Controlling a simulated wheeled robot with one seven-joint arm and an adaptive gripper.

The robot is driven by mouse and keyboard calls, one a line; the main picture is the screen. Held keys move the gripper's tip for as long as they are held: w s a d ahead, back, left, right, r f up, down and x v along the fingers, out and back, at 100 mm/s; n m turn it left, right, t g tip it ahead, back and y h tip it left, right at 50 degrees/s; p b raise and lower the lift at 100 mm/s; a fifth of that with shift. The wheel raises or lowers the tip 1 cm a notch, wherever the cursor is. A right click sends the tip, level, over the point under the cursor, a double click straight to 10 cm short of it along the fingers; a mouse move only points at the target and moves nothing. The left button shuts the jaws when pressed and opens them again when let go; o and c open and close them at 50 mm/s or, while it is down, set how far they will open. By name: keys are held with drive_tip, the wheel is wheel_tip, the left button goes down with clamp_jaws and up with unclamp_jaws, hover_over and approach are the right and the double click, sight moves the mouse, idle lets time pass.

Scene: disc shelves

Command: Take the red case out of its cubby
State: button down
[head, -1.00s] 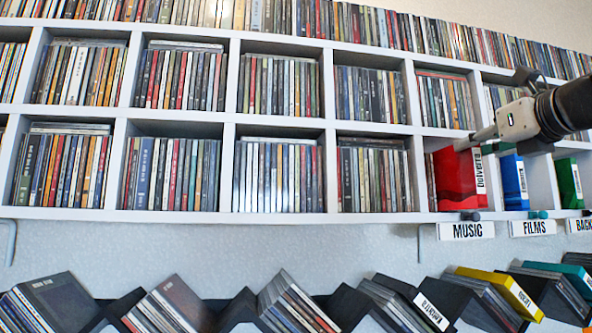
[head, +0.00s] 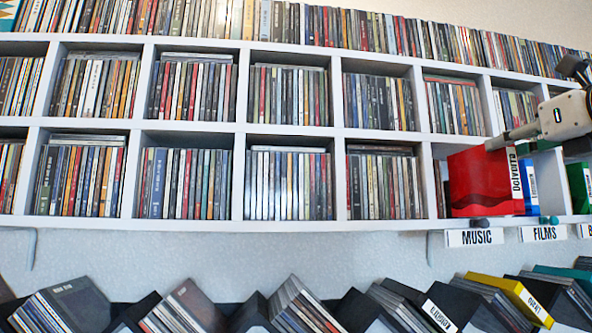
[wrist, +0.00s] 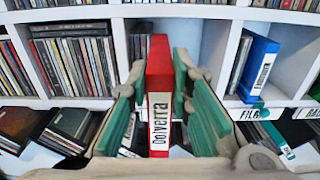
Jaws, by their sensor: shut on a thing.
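The red case (head: 480,180) has a white spine label reading "Dolverra" and stands upright at the MUSIC cubby (head: 441,152). Its broad red side shows in the head view, and it stands out in front of the shelf face. In the wrist view the red case (wrist: 159,68) is between the two teal-padded fingers of my gripper (wrist: 160,80), spine toward me. My gripper (head: 497,143) is shut on it, coming from the right at its upper part. The case's back end is hidden in the wrist view.
A blue case (head: 528,185) stands in the FILMS cubby to the right, with a green case (head: 579,187) beyond. The MUSIC label (head: 475,237) hangs on the shelf edge below. Filled disc cubbies lie left and above, and slanted disc bins (head: 300,305) below.

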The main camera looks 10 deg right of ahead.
drive_tip(key=s+p, duration=0.1)
drive_tip(key=s, duration=0.4)
drive_tip(key=shift+s+p, duration=0.3)
drive_tip(key=shift+p, duration=0.1)
drive_tip(key=shift+s+d, duration=0.1)
idle(0.5)
